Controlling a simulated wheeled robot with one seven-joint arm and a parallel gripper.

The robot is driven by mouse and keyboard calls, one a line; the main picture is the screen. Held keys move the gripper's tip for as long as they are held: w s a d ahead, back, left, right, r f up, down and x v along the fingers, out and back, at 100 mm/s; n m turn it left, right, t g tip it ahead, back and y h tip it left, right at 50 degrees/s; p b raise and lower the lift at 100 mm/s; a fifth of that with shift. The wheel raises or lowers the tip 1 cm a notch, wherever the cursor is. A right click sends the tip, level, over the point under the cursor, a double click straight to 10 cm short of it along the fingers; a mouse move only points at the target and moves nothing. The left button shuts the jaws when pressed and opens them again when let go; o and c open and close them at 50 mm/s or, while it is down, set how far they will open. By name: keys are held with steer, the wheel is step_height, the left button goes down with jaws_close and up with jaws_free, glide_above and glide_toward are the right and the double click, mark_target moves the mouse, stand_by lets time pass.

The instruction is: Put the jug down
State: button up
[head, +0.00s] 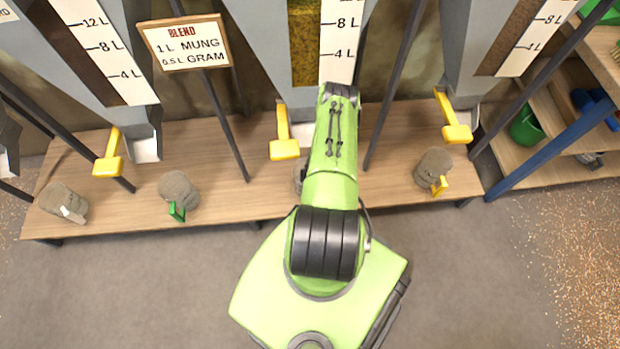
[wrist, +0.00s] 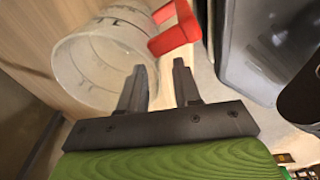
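The jug (wrist: 100,65) is clear, with dark volume marks and a red handle (wrist: 175,30). In the wrist view it is at upper left, against the light wooden bench top. My gripper (wrist: 160,68) is open, its two dark fingers apart with nothing between them. The red handle lies just beyond the fingertips, apart from them in the picture. In the head view my green arm hides the gripper and most of this jug; a small grey edge shows left of the arm. I cannot tell exactly how the jug's base meets the bench.
Several grey-brown vessels stand on the wooden bench (head: 230,200): white-handled (head: 62,198), green-handled (head: 178,188) and yellow-handled (head: 433,165). Yellow levers (head: 285,148) hang from the hoppers. A sign (head: 186,42) reads 1 L mung, 0.5 L gram. Shelves stand right. The floor in front is clear.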

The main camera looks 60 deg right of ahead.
step_height(320, 180, up, 11)
steer(key=s+p, duration=0.1)
steer(key=p, duration=0.3)
steer(key=shift+s+d, duration=0.25)
steer(key=shift+s, duration=0.05)
steer(key=shift+r, duration=0.1)
